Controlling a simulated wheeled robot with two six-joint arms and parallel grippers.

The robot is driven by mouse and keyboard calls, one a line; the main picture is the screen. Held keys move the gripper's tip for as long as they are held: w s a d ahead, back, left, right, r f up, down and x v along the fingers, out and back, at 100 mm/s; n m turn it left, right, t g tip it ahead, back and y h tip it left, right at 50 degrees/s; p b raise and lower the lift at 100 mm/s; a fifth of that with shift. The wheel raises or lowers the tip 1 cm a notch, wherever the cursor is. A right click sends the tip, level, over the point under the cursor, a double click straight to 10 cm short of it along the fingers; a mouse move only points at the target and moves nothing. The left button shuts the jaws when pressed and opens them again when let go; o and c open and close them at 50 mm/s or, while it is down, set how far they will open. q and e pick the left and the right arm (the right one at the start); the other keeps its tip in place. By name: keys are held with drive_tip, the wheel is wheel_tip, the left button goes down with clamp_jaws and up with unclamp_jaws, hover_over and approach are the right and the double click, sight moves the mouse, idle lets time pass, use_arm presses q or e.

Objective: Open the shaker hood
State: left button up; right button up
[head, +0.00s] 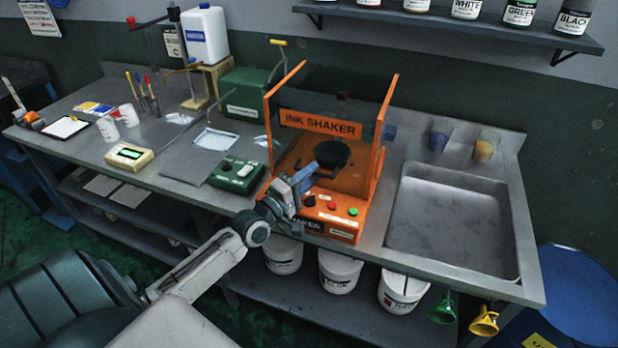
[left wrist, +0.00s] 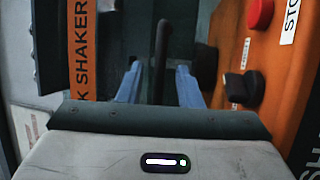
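The orange ink shaker (head: 343,228) stands on the bench left of the sink. Its dark see-through hood (head: 335,92), with an orange INK SHAKER label (head: 320,125), is between two orange side plates and looks lowered. My left gripper (head: 304,178) is at the shaker's front, below the label. In the left wrist view, its two blue fingers (left wrist: 159,75) are apart, with a dark bar (left wrist: 162,50), probably the hood handle, between them. Gaps show on both sides of the bar. The label (left wrist: 81,45) is left of it. My right gripper is not in view.
The shaker's front panel has a red button (head: 332,205), a green button (head: 353,211) and a black knob (head: 310,201). A green-and-grey control box (head: 236,175) sits close on the left. The sink (head: 455,220) is on the right. Buckets (head: 340,270) stand below.

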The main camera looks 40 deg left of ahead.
use_arm(q)
clamp_jaws()
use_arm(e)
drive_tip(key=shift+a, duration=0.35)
